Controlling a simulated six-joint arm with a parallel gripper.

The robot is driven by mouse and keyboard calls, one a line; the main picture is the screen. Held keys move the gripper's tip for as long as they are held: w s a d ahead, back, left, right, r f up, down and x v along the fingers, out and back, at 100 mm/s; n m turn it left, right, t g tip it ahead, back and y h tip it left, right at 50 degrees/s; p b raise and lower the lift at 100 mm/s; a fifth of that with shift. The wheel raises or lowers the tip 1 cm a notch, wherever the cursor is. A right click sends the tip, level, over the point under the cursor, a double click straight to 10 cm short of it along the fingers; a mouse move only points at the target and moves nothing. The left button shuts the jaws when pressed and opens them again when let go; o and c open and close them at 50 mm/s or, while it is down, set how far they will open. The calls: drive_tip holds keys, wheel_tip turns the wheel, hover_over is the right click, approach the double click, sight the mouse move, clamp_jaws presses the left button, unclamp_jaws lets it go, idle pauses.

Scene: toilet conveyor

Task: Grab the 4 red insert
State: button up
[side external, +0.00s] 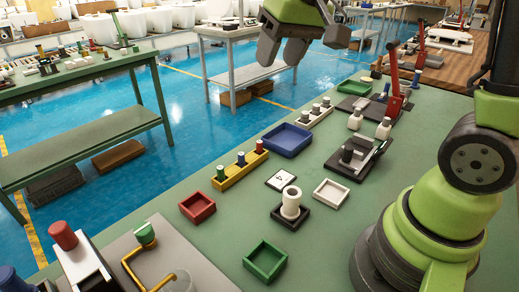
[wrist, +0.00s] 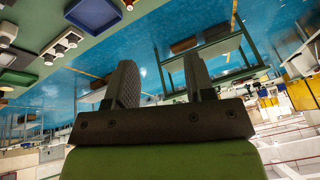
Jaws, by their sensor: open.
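In the side view, a small red-topped insert (side external: 259,147) stands upright at the far right end of a yellow block (side external: 238,177). A blue insert (side external: 241,160) and a green insert (side external: 221,173) stand in the same block. A white tile (side external: 280,180) with a small dark mark lies nearby. My gripper (side external: 302,46) is high above the bench's far edge, away from the inserts, open and empty. In the wrist view, its two fingers (wrist: 163,85) are spread apart with nothing between them.
A red tray (side external: 197,216), blue tray (side external: 287,151), green tray (side external: 265,276) and white tray (side external: 331,203) surround the block. A white hollow cylinder (side external: 291,201) stands on a black base. A larger red-topped cylinder (side external: 63,236) is at the lower left.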

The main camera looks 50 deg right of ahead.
drive_tip(key=w+d+f+g, duration=0.2)
drive_tip(key=w+d+f, duration=0.3)
drive_tip(key=w+f, duration=0.3)
drive_tip(key=n+g, duration=0.1)
hover_over(260, 142)
drive_tip(key=shift+h, duration=0.3)
wheel_tip(260, 142, down, 12)
drive_tip(key=shift+f, duration=0.25)
wheel_tip(260, 142, down, 6)
drive_tip(key=shift+w+r, duration=0.1)
drive_tip(key=shift+c, duration=0.2)
clamp_jaws()
